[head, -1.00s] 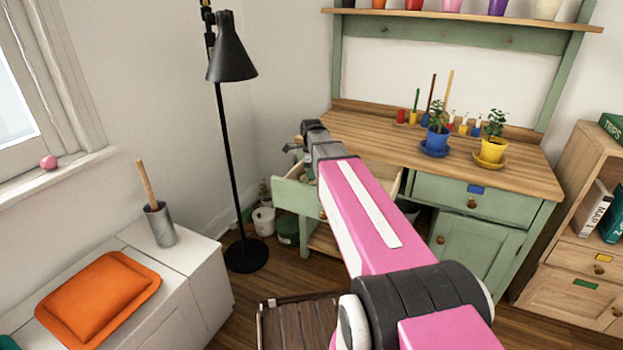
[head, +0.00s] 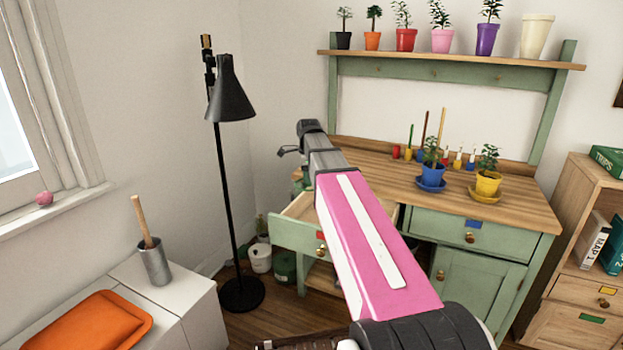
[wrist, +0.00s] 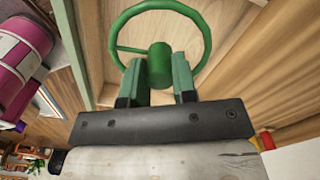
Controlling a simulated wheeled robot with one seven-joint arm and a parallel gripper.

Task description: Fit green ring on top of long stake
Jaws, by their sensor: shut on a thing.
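My gripper (wrist: 160,80) is shut on the green ring (wrist: 208,35) by its short cylindrical hub; in the wrist view the round rim and one thin spoke show beyond the fingers. The ring is over a pale wooden drawer. In the head view my arm reaches toward the left end of the bench, and the ring cannot be made out there. Several upright stakes stand at the back of the bench in small coloured bases. The tallest looks like the tan stake (head: 442,126), beside a dark brown stake (head: 426,127) and a shorter green stake (head: 410,135). They are apart from my gripper.
A blue potted plant (head: 431,173) and a yellow potted plant (head: 488,180) stand in front of the stakes. An open drawer (head: 297,228) juts out at the bench's left. A shelf (head: 450,63) with pots is above. A black lamp (head: 232,98) stands left.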

